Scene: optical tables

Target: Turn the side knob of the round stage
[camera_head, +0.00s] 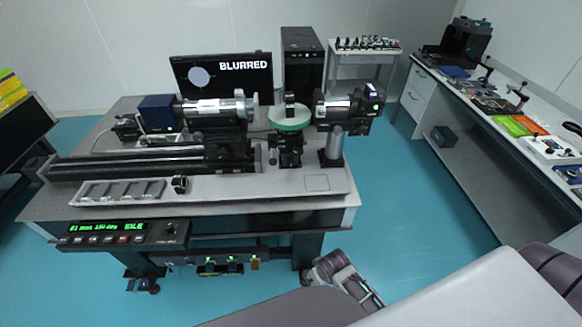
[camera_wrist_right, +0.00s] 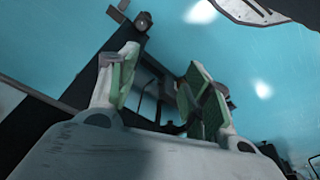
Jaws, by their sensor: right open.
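The round stage (camera_head: 289,118) has a pale green disc and stands on a dark mount (camera_head: 289,150) near the right end of the bench setup. A small dark block stands on the disc. A small knob-like part (camera_head: 272,155) shows at the mount's left side; I cannot tell for certain that it is the side knob. My right gripper (camera_head: 318,268) is low in front of the table, below the tabletop and well apart from the stage. In the right wrist view its two green-padded fingers (camera_wrist_right: 158,92) are spread with nothing between them. My left gripper is out of view.
The optical table (camera_head: 305,215) carries a long rail, a lens tube (camera_head: 210,110) and a camera-like unit (camera_head: 350,107) right of the stage. A control box (camera_head: 125,235) with a green display hangs at the front edge. A monitor (camera_head: 222,78) reads "BLURRED". Open floor lies right.

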